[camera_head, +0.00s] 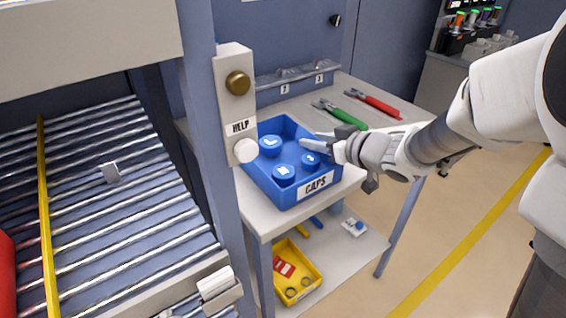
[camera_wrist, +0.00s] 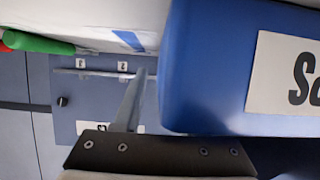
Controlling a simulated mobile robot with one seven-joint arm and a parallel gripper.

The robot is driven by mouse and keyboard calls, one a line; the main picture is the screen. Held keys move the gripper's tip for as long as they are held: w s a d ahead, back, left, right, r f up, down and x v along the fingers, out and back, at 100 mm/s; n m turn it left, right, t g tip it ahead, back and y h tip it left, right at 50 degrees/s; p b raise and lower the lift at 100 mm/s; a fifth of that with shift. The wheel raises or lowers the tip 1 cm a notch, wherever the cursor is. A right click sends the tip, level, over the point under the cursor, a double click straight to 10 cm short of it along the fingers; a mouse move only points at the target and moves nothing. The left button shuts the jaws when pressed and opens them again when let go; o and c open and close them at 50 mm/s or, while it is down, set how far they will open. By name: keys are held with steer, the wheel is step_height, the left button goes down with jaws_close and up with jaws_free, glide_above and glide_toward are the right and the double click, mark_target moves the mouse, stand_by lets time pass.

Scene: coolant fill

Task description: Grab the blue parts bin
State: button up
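The blue parts bin (camera_head: 265,182) sits on the white bench top, with a white CAPS label on its front and several round blue caps inside. My gripper (camera_head: 312,145) is at the bin's right side, with a pale finger reaching over the right rim area in the head view. In the wrist view the bin (camera_wrist: 205,70) fills the right, its label upside down. One finger (camera_wrist: 130,105) shows left of the bin; the other is hidden or out of sight. I cannot tell whether the finger touches the bin or how far the gripper is open.
A post with a HELP sign (camera_head: 238,127) stands close at the bin's left. Green pliers (camera_head: 340,114) and red pliers (camera_head: 373,103) lie behind it on the bench (camera_head: 300,108). A yellow bin (camera_head: 291,272) is on the lower shelf. A roller rack (camera_head: 110,210) is at left.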

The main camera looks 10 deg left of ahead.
jaws_close()
stand_by(1.3)
